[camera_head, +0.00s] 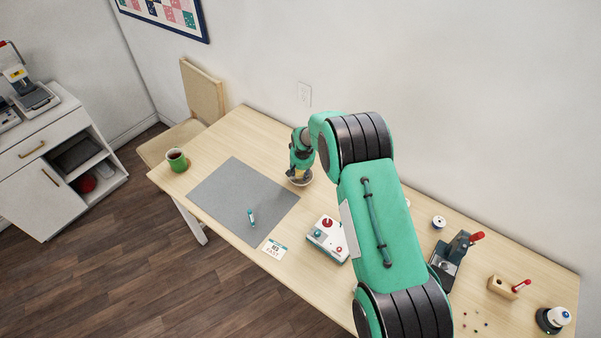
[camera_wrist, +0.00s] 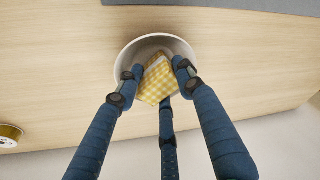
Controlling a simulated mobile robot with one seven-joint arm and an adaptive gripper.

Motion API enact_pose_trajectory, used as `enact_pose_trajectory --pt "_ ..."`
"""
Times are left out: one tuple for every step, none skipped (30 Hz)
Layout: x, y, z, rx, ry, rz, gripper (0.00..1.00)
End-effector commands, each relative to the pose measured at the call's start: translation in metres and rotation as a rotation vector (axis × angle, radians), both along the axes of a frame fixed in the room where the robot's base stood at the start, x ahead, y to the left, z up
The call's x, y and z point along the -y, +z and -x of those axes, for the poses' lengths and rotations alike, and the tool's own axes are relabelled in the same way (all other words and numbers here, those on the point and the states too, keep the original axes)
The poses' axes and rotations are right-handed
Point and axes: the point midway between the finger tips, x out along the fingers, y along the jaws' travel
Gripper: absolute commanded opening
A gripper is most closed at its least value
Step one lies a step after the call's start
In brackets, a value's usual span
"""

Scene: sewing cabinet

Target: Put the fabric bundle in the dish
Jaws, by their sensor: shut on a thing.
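The fabric bundle (camera_wrist: 156,84) is a yellow and white checked block. My gripper (camera_wrist: 155,80) has three dark blue fingers and is shut on it. The dish (camera_wrist: 128,56) is a pale round bowl on the table, seen behind the bundle and fingertips in the wrist view. The bundle overlaps the dish's opening in that view; whether it touches the dish I cannot tell. In the head view my gripper (camera_head: 300,168) points down at the dish (camera_head: 299,181), near the wall side of the table, and the bundle is hidden there.
A grey mat (camera_head: 240,198) lies left of the dish, with a small teal item (camera_head: 251,217) on it. A green mug (camera_head: 177,160) stands at the far left. A white box with red knobs (camera_head: 328,238) stands nearer.

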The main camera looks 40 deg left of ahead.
Motion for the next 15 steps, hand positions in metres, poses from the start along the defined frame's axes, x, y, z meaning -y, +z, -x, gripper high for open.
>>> enact_pose_trajectory --pt "0.0000 -0.0002 0.0000 0.000 0.000 0.000 0.21" --pt "0.0002 -0.0007 0.0000 0.000 0.000 0.000 0.21" --pt "0.0002 -0.0017 0.0001 0.000 0.000 0.000 0.21" --pt "0.0002 -0.0013 0.0001 0.000 0.000 0.000 0.43" --pt "0.0002 -0.0012 0.0001 0.000 0.000 0.000 0.48" --pt "0.0002 -0.0011 0.0001 0.000 0.000 0.000 0.48" --pt "0.0002 -0.0010 0.0000 0.000 0.000 0.000 0.48" --pt "0.0002 -0.0010 0.0000 0.000 0.000 0.000 0.48" --pt "0.0001 -0.0010 0.0001 0.000 0.000 0.000 0.48" --pt "0.0001 -0.0010 0.0001 0.000 0.000 0.000 0.48" --pt "0.0001 -0.0009 0.0001 0.000 0.000 0.000 0.48" --pt "0.0001 -0.0009 0.0001 0.000 0.000 0.000 0.48" --pt "0.0001 -0.0009 0.0001 0.000 0.000 0.000 0.48" --pt "0.0001 -0.0008 0.0000 0.000 0.000 0.000 0.48" --pt "0.0002 -0.0005 0.0001 0.000 0.000 0.000 0.48"
